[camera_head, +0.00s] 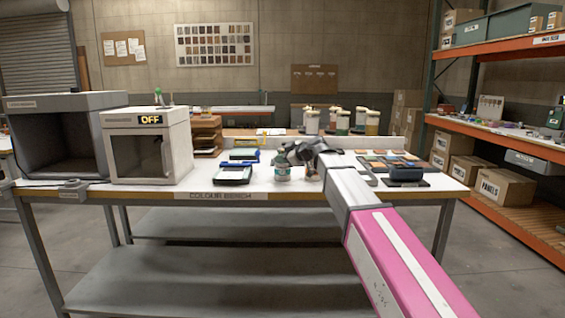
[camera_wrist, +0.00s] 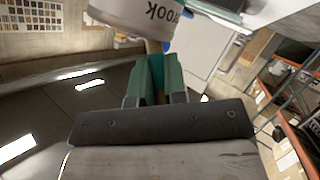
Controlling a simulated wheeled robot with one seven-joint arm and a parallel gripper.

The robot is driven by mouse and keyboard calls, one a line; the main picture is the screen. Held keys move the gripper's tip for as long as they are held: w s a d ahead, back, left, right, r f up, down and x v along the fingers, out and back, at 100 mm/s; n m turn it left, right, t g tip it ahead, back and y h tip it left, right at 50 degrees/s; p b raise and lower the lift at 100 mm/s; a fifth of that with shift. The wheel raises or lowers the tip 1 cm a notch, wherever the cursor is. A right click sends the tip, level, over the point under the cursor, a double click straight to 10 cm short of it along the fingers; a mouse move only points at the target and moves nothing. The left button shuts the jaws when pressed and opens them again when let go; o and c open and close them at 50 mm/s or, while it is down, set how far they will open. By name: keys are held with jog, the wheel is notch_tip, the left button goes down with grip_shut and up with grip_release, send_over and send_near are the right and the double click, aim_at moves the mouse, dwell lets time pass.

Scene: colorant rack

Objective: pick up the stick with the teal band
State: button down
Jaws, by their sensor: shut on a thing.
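My gripper (camera_wrist: 155,66) has its two green fingers closed around a stick (camera_wrist: 153,46). A teal band (camera_wrist: 156,72) shows on the stick between the fingers, and a short beige length shows beyond them. That beige end meets or passes behind a white pot (camera_wrist: 135,16) with dark lettering; I cannot tell if it is inside. In the head view my gripper (camera_head: 286,157) is low over the bench, just above a small white pot with a teal label (camera_head: 283,173). The stick cannot be made out there.
The bench (camera_head: 215,189) holds a light booth marked OFF (camera_head: 147,145) at left and a blue-edged device (camera_head: 233,174) left of the pot. Colour sample tiles (camera_head: 385,162) lie to the right. Several lidded jars (camera_head: 343,121) stand behind my arm.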

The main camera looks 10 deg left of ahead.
jog(key=shift+r, duration=0.1)
notch_tip(320, 180, up, 18)
dwell(0.8)
